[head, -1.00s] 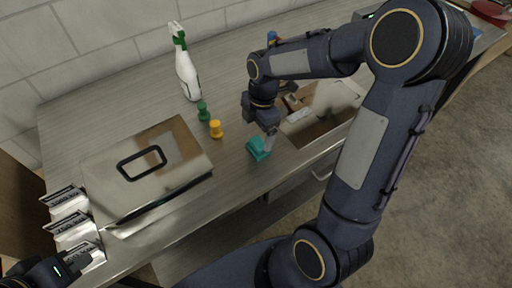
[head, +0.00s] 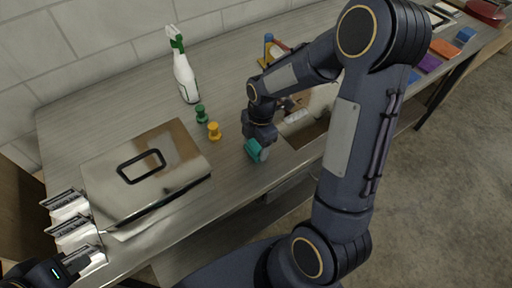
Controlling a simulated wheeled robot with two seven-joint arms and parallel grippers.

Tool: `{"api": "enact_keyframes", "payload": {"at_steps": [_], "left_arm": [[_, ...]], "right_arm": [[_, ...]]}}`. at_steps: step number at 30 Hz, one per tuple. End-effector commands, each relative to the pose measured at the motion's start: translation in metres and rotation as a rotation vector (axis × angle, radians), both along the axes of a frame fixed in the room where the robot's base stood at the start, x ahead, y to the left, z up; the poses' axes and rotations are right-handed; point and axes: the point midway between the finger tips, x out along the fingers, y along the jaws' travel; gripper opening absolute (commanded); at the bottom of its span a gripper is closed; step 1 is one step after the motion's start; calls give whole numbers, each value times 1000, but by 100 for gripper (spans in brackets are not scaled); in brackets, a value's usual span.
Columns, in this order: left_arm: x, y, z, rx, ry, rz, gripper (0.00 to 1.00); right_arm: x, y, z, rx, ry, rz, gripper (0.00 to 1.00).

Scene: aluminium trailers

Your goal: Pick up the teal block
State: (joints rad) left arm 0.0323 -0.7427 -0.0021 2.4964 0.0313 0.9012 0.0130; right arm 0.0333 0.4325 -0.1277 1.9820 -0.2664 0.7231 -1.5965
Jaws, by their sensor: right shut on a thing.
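The teal block (head: 252,149) is at the front part of the metal counter, partly hidden by my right gripper. My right gripper (head: 260,150) is shut on the block from above. I cannot tell whether the block is clear of the counter top. My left gripper (head: 78,264) is at the lower left corner, well away from the block; its fingers are small and partly cut off, so its opening is unclear.
A lidded metal basin (head: 145,172) lies left of the block. A yellow peg (head: 214,131), a green peg (head: 201,114) and a spray bottle (head: 185,75) stand behind. An open sink (head: 312,128) lies to the right. Metal holders (head: 75,232) are at the left edge.

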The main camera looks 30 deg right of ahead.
Motion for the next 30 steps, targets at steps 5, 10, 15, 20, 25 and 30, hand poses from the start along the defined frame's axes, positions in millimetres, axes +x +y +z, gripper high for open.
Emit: {"api": "enact_keyframes", "payload": {"at_steps": [5,10,15,20,25,30], "left_arm": [[0,0,0,0,0,0,0],[0,0,0,0,0,0,0],[0,0,-1,0,0,0,0],[0,0,-7,0,0,0,0],[0,0,-13,0,0,0,0],[0,0,-22,0,0,0,0]], "right_arm": [[0,0,0,0,-1,0,40],[1,0,3,0,-2,0,40],[1,0,19,0,-5,-1,40],[-13,-6,49,1,-9,-3,40],[-46,-17,90,0,-11,-3,40],[-86,-31,108,0,-7,-5,40]]}}
